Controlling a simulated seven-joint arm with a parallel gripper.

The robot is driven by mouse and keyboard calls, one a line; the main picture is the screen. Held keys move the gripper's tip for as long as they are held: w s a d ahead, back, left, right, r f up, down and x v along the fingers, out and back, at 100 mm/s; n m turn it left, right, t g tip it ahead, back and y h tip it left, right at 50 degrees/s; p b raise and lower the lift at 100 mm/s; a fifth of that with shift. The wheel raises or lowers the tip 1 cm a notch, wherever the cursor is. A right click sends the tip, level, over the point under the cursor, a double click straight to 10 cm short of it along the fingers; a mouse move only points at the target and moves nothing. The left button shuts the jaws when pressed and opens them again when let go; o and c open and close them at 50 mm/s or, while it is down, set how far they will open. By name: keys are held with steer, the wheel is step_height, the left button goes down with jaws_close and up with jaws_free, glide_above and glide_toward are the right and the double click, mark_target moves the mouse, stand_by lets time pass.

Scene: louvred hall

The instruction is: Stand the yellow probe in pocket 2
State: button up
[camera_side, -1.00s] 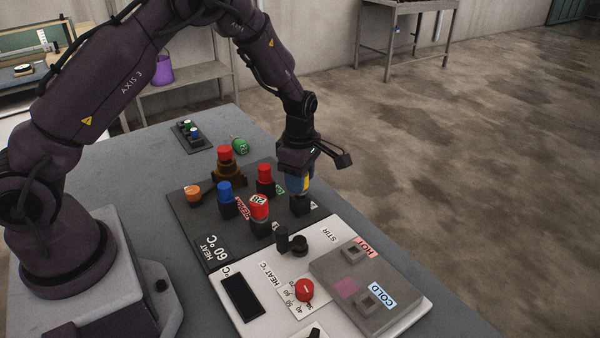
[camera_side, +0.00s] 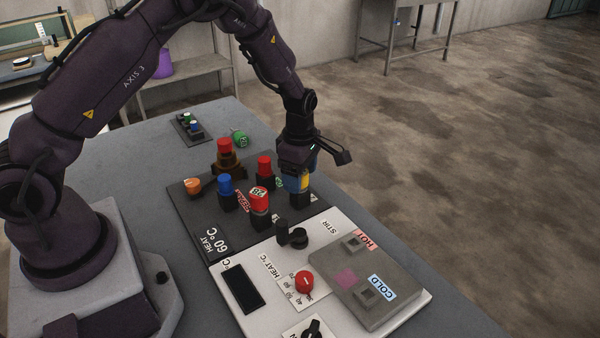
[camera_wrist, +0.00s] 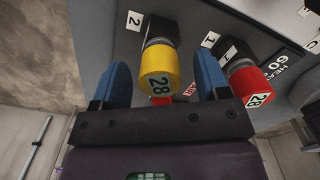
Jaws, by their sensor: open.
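The yellow probe (camera_wrist: 160,68), its round cap marked 28, stands in a black socket beside a white label 2 (camera_wrist: 135,20). In the side view the yellow probe (camera_side: 304,183) shows only partly, behind a blue finger. My gripper (camera_wrist: 166,80) is open, with its blue fingers on either side of the yellow cap and a gap visible on both sides. In the side view my gripper (camera_side: 299,180) is low over that socket, pointing down. The probe's lower end is hidden in the socket.
A red-capped probe (camera_side: 259,200), also marked 28, stands nearby beside a blue-capped piece (camera_side: 225,187). Another red cap (camera_side: 264,166) is just left of my gripper. An orange piece (camera_side: 193,187), a brown bottle (camera_side: 227,157) and a green round piece (camera_side: 240,138) are farther off. The heater panel (camera_side: 270,303) is in front.

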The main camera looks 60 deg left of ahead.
steer(key=shift+r, duration=2.55)
step_height(320, 180, up, 13)
